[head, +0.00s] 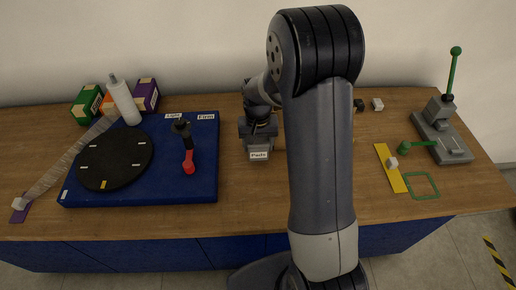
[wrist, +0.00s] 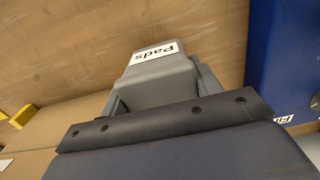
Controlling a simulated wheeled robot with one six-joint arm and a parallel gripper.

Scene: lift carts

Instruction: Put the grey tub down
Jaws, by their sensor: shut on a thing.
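The grey tub (head: 261,142) with a white "Pads" label is at the middle of the table, just right of the blue board. It also shows in the wrist view (wrist: 158,69), its label turned nearly upside down. My gripper (head: 258,128) is shut on the tub from behind. In the wrist view my gripper (wrist: 155,92) shows as dark jaws at the tub's near side. I cannot tell whether the tub's base touches the table. My arm hides part of the table to the right.
The blue board (head: 150,198) with a black disc (head: 115,160) and red-handled lever (head: 188,160) lies left of the tub. A yellow strip (head: 390,168), a green square outline (head: 422,186) and a green-handled press (head: 440,130) stand at the right. Bare wood lies in front of the tub.

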